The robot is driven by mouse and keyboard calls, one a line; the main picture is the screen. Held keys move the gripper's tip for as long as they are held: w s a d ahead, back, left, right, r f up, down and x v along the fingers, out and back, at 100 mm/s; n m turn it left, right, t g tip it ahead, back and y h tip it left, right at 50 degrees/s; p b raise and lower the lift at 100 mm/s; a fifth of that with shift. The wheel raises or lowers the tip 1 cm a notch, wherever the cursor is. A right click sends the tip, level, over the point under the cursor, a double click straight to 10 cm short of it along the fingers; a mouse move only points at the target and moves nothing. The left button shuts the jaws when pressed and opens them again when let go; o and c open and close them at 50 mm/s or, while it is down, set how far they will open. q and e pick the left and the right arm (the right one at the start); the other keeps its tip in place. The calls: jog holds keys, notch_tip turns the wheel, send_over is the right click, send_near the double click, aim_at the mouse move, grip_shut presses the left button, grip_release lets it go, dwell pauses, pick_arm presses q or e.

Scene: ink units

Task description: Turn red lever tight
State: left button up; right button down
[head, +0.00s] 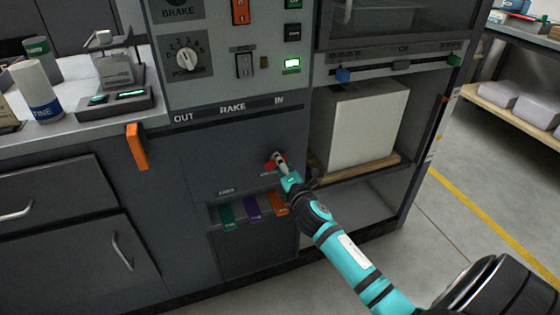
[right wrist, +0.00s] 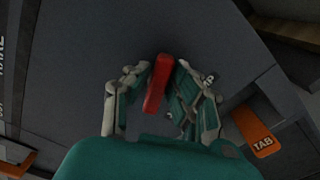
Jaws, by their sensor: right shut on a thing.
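The red lever (head: 270,164) sits on the dark front panel of the machine, below the OUT / RAKE / IN label strip. In the head view my right gripper (head: 281,162) is at it and covers part of it. In the right wrist view the red lever (right wrist: 157,84) is between the two fingers of my right gripper (right wrist: 160,92), standing nearly upright and tilted a little. The gripper is shut on it. My left gripper is not in view.
Teal, purple and orange tabs (head: 253,207) hang from a slot below the lever. An orange handle (head: 137,146) juts out at the left. A white block (head: 365,125) sits on a wooden board in the open bay at the right. Floor is free at the far right.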

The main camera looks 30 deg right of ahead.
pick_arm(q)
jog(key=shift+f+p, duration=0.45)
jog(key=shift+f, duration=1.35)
pick_arm(e)
jog(key=shift+f+m, duration=0.15)
jog(key=shift+m, duration=0.95)
jog(key=shift+f+m, duration=0.1)
jog(key=shift+m, duration=1)
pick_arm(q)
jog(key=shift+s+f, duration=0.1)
pick_arm(e)
jog(key=c, duration=1.2)
grip_release()
jog(key=shift+d, duration=0.1)
jog(key=shift+c, duration=0.2)
jog(key=v, duration=1.2)
